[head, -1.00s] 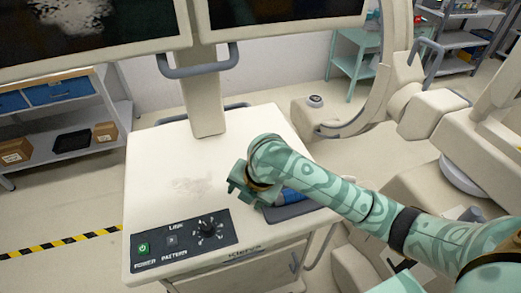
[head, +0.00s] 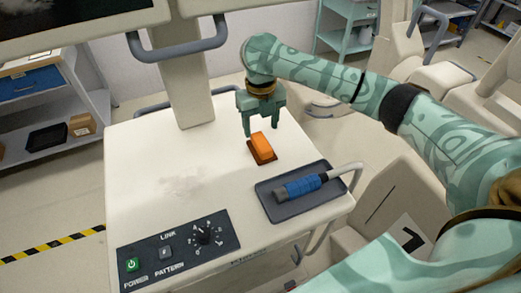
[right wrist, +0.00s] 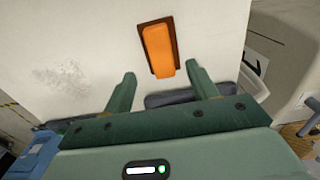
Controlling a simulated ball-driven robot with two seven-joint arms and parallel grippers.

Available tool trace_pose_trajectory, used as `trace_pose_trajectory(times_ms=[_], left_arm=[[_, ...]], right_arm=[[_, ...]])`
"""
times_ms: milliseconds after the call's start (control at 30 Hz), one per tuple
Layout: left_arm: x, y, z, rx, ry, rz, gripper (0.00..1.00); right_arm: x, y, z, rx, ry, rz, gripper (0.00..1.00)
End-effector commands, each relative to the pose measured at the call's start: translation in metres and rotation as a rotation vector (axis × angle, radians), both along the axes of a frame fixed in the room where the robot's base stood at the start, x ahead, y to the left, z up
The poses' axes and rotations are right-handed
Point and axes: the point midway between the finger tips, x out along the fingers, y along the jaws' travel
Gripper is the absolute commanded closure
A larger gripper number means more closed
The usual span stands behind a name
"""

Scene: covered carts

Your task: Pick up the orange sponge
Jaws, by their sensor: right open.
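I cannot tell the exact height gap. My left gripper is not in view.
A blue-gripped handle (head: 300,187) lies on a dark grey tray (head: 283,209) right of the sponge. A control panel (head: 180,250) with a knob is at the cart's front left. A monitor column (head: 192,85) rises behind. The cart top's left side (head: 140,180) is clear.

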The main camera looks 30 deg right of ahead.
Motion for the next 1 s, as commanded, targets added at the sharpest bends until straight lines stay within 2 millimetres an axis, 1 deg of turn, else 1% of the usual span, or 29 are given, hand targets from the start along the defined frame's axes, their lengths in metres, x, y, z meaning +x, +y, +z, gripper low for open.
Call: trace_pose_trajectory(times_ms=[33, 167, 233, 400, 500, 733, 767, 800, 867, 900, 1000], left_arm=[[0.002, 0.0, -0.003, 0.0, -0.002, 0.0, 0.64], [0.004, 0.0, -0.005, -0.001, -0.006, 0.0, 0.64], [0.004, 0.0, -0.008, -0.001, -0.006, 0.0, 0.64], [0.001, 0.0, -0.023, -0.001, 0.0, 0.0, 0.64], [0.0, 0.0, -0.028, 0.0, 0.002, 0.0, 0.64], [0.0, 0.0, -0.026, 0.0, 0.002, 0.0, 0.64], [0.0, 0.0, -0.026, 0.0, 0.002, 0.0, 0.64], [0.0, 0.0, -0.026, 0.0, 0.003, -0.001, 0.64], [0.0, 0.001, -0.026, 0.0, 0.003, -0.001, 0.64], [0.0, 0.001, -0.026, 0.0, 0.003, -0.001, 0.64], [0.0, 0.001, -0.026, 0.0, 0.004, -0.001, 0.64]], right_arm=[[0.0, 0.0, -0.006, 0.0, 0.0, 0.0, 0.42], [0.0, 0.0, -0.012, 0.001, -0.001, 0.0, 0.42], [0.0, 0.0, -0.019, 0.001, 0.0, -0.001, 0.42], [0.001, -0.002, -0.049, 0.0, 0.002, -0.001, 0.42], [0.001, -0.002, -0.061, 0.0, -0.001, 0.0, 0.42], [0.002, -0.002, -0.061, 0.0, -0.004, 0.001, 0.42], [0.002, -0.002, -0.06, 0.0, -0.004, 0.001, 0.5], [0.002, -0.002, -0.06, 0.0, -0.004, 0.001, 0.61], [0.002, -0.002, -0.06, 0.0, -0.004, 0.001, 0.78], [0.002, -0.002, -0.06, 0.0, -0.004, 0.001, 0.89], [0.002, -0.003, -0.06, 0.0, -0.005, 0.001, 0.91]])
